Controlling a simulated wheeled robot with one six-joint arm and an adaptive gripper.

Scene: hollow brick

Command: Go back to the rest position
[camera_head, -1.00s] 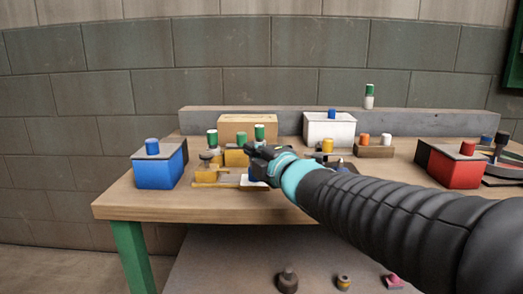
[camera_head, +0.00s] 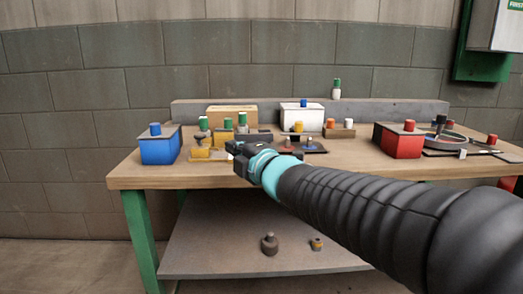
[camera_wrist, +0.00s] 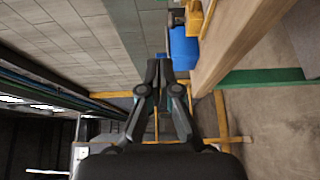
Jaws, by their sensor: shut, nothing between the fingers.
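My gripper (camera_wrist: 158,75) is shut and empty in the wrist view, its two dark fingers together. In the head view my gripper (camera_head: 236,158) is at the front edge of the workbench (camera_head: 330,172), in front of the yellow blocks (camera_head: 201,150). My arm stretches back from it to the lower right. The wrist view looks sideways past the bench end, with the blue box (camera_wrist: 184,48) near the top.
On the bench stand the blue box (camera_head: 160,150), a wooden box (camera_head: 232,115), a white box (camera_head: 302,118) and a red box (camera_head: 398,142). Several small coloured-top cylinders stand among them. A lower shelf (camera_head: 215,250) holds two small parts. Floor left of the bench is clear.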

